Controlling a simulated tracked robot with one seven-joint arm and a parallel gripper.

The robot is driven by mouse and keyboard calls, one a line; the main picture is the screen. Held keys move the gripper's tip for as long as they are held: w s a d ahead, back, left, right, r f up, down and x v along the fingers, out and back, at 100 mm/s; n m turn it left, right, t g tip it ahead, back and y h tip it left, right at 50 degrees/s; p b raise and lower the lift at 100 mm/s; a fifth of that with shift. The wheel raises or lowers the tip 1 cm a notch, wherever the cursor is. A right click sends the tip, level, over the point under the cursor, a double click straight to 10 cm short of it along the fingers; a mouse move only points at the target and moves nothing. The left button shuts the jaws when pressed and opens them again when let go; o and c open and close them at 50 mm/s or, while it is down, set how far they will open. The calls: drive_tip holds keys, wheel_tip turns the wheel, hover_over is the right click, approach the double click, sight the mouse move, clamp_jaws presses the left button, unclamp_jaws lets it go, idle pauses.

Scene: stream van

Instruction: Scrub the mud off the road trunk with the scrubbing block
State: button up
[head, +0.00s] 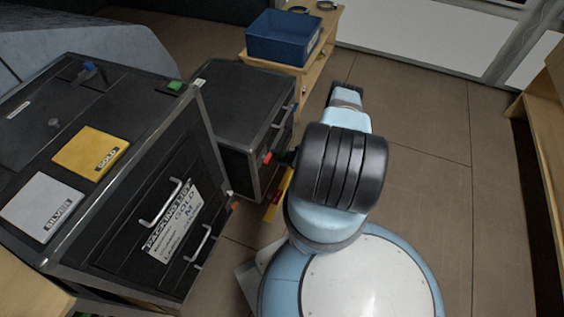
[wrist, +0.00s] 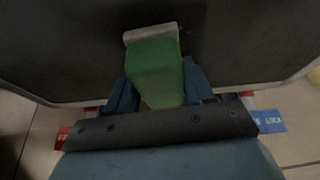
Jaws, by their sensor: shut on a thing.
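The scrubbing block (wrist: 153,72) is green with a pale grey edge at its far end. It sits between the blue fingers of my gripper (wrist: 155,92), which is shut on it. The pale end meets or nearly meets a dark panel of the road trunk (wrist: 75,55); I cannot tell if it touches. In the head view the black, metal-edged trunk (head: 232,100) stands left of my arm, which hides most of my gripper. No mud can be made out clearly on the visible dark faces.
A larger black case (head: 130,200) with yellow and grey labelled plates stands in front at left. A blue bin (head: 277,42) sits on a wooden bench behind. Red (wrist: 63,137) and blue (wrist: 270,121) tabs flank my gripper. Floor to the right is clear.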

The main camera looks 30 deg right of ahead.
sight(275, 160)
drive_tip(key=shift+w, duration=0.2)
idle(1.5)
drive_tip(key=shift+s+a, duration=0.5)
drive_tip(key=shift+a, duration=0.25)
drive_tip(key=shift+s+a, duration=0.45)
drive_tip(key=shift+a, duration=0.25)
drive_tip(key=shift+c, duration=0.3)
drive_tip(key=shift+r, duration=0.6)
drive_tip(key=shift+w+d, duration=0.5)
drive_tip(key=shift+d, duration=0.35)
drive_tip(key=shift+w+d, duration=0.5)
drive_tip(key=shift+d, duration=0.3)
drive_tip(key=shift+a, duration=0.2)
drive_tip(key=shift+s+a, duration=0.5)
drive_tip(key=shift+a, duration=0.25)
drive_tip(key=shift+s+a, duration=0.5)
drive_tip(key=shift+a, duration=0.25)
